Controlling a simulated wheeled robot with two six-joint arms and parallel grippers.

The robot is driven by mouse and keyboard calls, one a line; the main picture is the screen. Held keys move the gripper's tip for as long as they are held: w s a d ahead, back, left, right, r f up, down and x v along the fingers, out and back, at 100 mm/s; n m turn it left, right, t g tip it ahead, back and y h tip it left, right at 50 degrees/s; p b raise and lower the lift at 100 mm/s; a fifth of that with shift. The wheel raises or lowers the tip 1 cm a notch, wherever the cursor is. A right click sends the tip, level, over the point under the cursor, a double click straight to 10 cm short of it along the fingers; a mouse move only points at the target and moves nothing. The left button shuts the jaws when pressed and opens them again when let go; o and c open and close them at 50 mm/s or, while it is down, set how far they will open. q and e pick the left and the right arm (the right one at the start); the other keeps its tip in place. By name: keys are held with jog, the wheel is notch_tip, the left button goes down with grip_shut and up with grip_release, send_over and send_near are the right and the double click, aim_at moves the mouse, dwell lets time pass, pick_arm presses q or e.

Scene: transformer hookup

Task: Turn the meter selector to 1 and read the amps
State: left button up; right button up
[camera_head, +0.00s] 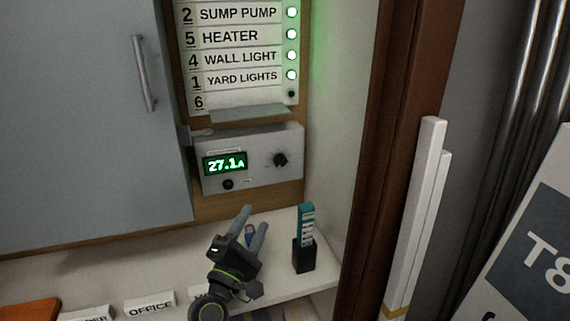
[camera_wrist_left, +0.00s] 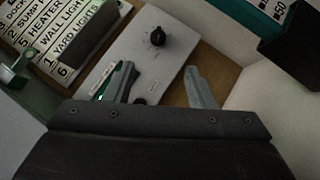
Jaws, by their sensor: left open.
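The meter box (camera_head: 250,159) is mounted on the wooden backboard under the label panel. Its green display (camera_head: 225,163) reads 27.1 A. The black selector knob (camera_head: 280,160) is on the right of its face; the marks around it are too small to read. In the left wrist view the knob (camera_wrist_left: 158,36) shows beyond the fingertips, with the meter face (camera_wrist_left: 150,65) around it. My left gripper (camera_head: 256,222) is open and empty, below and in front of the meter, apart from the knob. In the left wrist view its two fingers (camera_wrist_left: 161,82) are spread. My right gripper is not in view.
The label panel (camera_head: 238,50) lists circuits, with lit green lamps beside most and a dark one at 6. A grey cabinet door (camera_head: 85,120) stands left. A black holder (camera_head: 303,256) with teal strips and white name plates (camera_head: 150,304) are on the shelf (camera_head: 185,240).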

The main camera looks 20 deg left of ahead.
aim_at(282, 165)
pick_arm(q)
jog(key=p+x, duration=0.3)
jog(key=x, duration=1.2)
jog(key=shift+r, duration=0.15)
jog(key=shift+x, duration=0.8)
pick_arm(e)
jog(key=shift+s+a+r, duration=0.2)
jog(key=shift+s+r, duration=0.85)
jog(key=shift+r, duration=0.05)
pick_arm(q)
jog(key=c, duration=0.9)
jog(key=shift+r+m+p, duration=0.1)
jog(key=shift+m+p, duration=0.2)
jog(key=shift+p, duration=0.55)
jog(key=shift+c, duration=0.3)
jog(key=m+g+p, duration=0.2)
jog(key=p, duration=0.6)
jog(key=m+g+p, duration=0.3)
jog(key=p, duration=0.5)
jog(key=shift+r+h, duration=0.25)
jog(key=shift+h, duration=0.05)
jog(key=shift+f+m+g+p, duration=0.25)
jog(key=shift+m+g+p, duration=0.25)
jog(key=shift+p, duration=0.9)
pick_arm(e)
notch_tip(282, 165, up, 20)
pick_arm(q)
jog(key=o, duration=1)
jog(key=shift+c, duration=0.2)
